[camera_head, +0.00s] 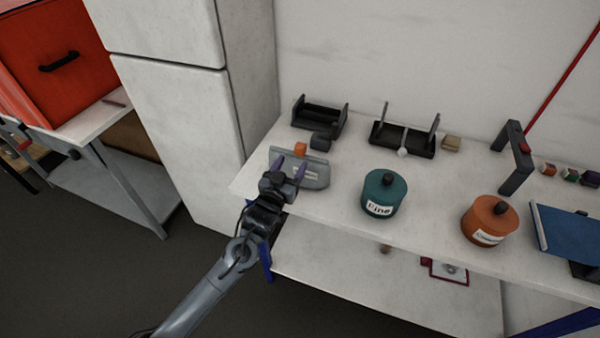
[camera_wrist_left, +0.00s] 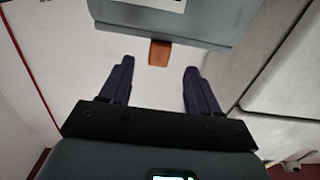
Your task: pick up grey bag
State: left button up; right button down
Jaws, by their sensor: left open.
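The grey bag (camera_head: 315,176) lies on the white table near its left end and has a white label. My left gripper (camera_head: 290,166) is over the bag in the head view, with its two purple fingers apart and nothing held between them. In the left wrist view, the bag (camera_wrist_left: 175,30) is a grey shape at the top edge, partly cut off, beyond the open fingertips (camera_wrist_left: 159,68). I cannot tell whether a finger touches it. My right gripper is not in view.
An orange block (camera_head: 300,149) and a dark block (camera_head: 320,141) sit close behind the bag. A teal canister (camera_head: 384,190) stands to the right, then an orange canister (camera_head: 489,216). Black holders (camera_head: 320,117) stand at the back. A pale cabinet (camera_head: 185,120) borders the left.

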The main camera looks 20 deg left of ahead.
aim_at(303, 145)
pick_arm(q)
jog(key=shift+w+d+b, duration=0.1)
jog(key=shift+w+b, duration=0.5)
jog(key=shift+w, duration=4.1)
jog(key=shift+c, duration=0.2)
grip_shut()
jog(key=shift+r, duration=0.15)
